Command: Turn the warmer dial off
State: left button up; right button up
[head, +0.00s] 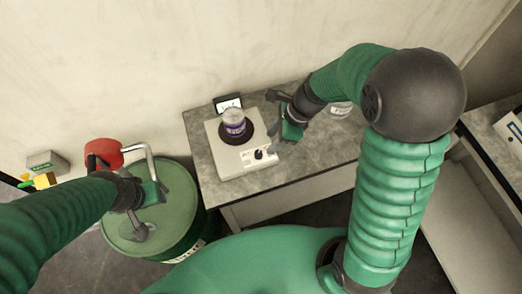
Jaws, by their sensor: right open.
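The warmer (219,155) is a white box with a dark round plate on the grey table, near its left end. A small jar with a purple label (234,125) stands on the plate. The warmer dial (258,154) is a small black knob on the front panel, at its right side. My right gripper (278,143) is open and empty, close beside the dial on its right; whether it touches the panel I cannot tell. My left gripper (148,215) is over the green drum at the left, and its jaws are not clear.
The green drum (178,208) stands left of the table (205,181), with a red object (104,151) and a bent metal pipe (146,150) by it. A light container (341,109) is behind my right arm. The table's front right is clear.

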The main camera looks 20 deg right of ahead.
aim_at(259, 152)
jog(key=x, duration=0.5)
jog(key=b+x, duration=0.1)
jog(key=x, duration=0.2)
jog(key=shift+w+a+r, duration=0.2)
jog(key=shift+a, duration=0.15)
jog(key=shift+s+a+f, duration=0.1)
jog(key=shift+a+f, duration=0.1)
jog(key=shift+a, duration=0.05)
jog(key=shift+d, duration=0.3)
jog(key=shift+d+f, duration=0.1)
jog(key=shift+d, duration=0.05)
jog(key=c, duration=0.4)
grip_shut()
